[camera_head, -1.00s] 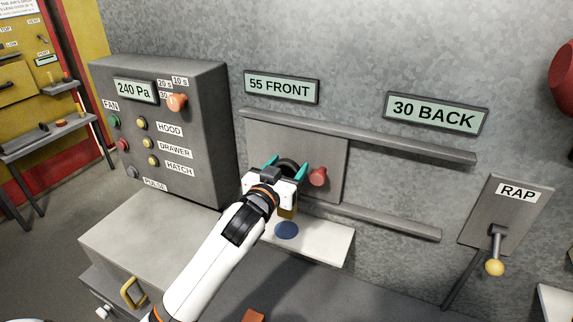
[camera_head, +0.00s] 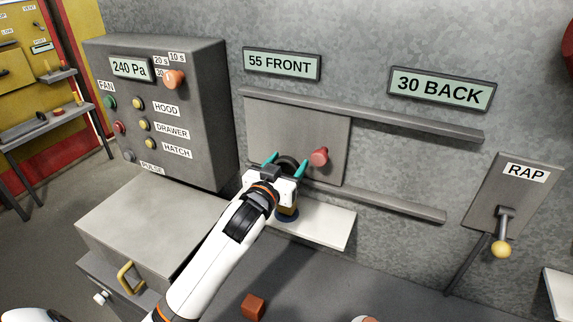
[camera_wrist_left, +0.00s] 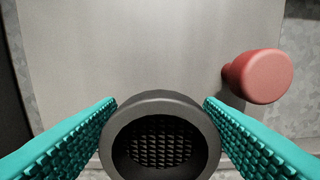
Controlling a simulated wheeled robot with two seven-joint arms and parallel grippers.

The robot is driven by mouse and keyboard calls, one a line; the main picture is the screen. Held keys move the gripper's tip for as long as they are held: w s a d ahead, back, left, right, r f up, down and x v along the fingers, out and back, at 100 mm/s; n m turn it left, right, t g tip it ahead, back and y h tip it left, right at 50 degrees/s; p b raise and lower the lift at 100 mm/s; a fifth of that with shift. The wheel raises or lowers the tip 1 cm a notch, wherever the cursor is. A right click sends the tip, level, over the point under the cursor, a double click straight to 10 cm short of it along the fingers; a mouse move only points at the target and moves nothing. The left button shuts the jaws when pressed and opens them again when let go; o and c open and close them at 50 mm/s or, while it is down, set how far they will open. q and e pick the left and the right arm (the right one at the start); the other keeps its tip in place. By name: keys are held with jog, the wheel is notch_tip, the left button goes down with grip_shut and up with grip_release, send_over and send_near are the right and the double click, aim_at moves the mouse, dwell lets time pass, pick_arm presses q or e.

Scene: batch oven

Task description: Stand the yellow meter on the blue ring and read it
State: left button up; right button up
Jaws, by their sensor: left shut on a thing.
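My left gripper is shut on this head, whose open, mesh-lined mouth shows in the left wrist view. The blue ring (camera_head: 287,219) lies on the white shelf directly under the meter, mostly hidden by the meter and my wrist. I cannot tell whether the meter touches it. My right gripper is not in view.
Behind the meter is a grey sliding hatch (camera_head: 262,125) with a red knob (camera_head: 319,157), between two rails. The white shelf (camera_head: 325,222) is clear to the right. A control box (camera_head: 205,110) reading 240 Pa stands left. An orange block (camera_head: 253,306) lies below.

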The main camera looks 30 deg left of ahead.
pick_arm(q)
jog(key=shift+f+b, duration=0.3)
jog(key=shift+f, duration=0.25)
jog(key=o, duration=1.5)
jog(key=shift+c, duration=0.2)
jog(key=shift+o, duration=0.5)
jog(key=shift+s+f, duration=0.1)
jog(key=shift+s, duration=0.25)
jog(key=s+b, duration=0.4)
jog(key=s, duration=0.7)
jog(key=shift+s+d, duration=0.15)
jog(key=shift+d, duration=0.15)
